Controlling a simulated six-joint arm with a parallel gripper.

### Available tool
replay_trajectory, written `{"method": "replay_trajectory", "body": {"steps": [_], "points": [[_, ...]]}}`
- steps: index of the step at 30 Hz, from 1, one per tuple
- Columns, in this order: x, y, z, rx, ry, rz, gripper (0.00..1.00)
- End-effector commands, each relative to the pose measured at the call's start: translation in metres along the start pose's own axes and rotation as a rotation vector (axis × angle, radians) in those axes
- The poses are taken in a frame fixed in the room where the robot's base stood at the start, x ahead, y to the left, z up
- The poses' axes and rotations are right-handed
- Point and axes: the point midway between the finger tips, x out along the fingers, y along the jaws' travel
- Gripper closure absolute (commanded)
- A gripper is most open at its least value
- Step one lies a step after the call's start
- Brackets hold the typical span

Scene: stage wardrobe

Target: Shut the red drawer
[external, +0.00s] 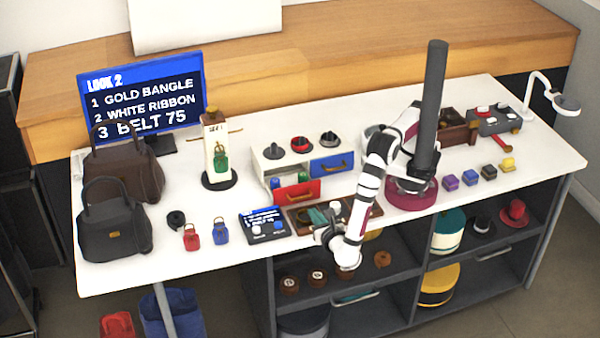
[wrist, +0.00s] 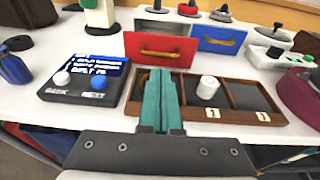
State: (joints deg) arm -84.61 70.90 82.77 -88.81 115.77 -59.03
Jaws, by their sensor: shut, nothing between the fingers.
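The red drawer (external: 297,192) is pulled out of the white cabinet (external: 262,165), with small coloured items inside. In the wrist view the red drawer's front (wrist: 160,50) with its gold handle faces me, standing forward of the blue drawer (wrist: 218,40). The blue drawer (external: 331,164) looks closed. My gripper (wrist: 160,76) has its teal fingers together and empty. They point at the red front from over the tray's left side; I cannot tell whether they touch it. In the external view my gripper (external: 318,214) is in front of the drawer.
A wooden compartment tray (wrist: 235,115) lies below my fingers, with a white cylinder (wrist: 207,87) in it. A black button panel (wrist: 86,80) sits left of it.

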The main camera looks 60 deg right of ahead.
Motion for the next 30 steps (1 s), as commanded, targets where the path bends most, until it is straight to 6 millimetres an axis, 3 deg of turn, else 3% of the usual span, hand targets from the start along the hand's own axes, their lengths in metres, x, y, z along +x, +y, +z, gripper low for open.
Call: {"method": "replay_trajectory", "body": {"steps": [3, 9, 15, 26, 30], "points": [[0.026, -0.001, 0.0, -0.001, -0.001, -0.005, 1.0], [0.061, -0.001, 0.0, 0.0, 0.0, -0.003, 1.0], [0.074, -0.001, 0.0, 0.001, 0.002, -0.002, 1.0], [0.078, -0.001, 0.001, 0.002, 0.002, -0.002, 1.0], [0.105, -0.002, 0.007, 0.002, 0.0, -0.007, 1.0]]}}
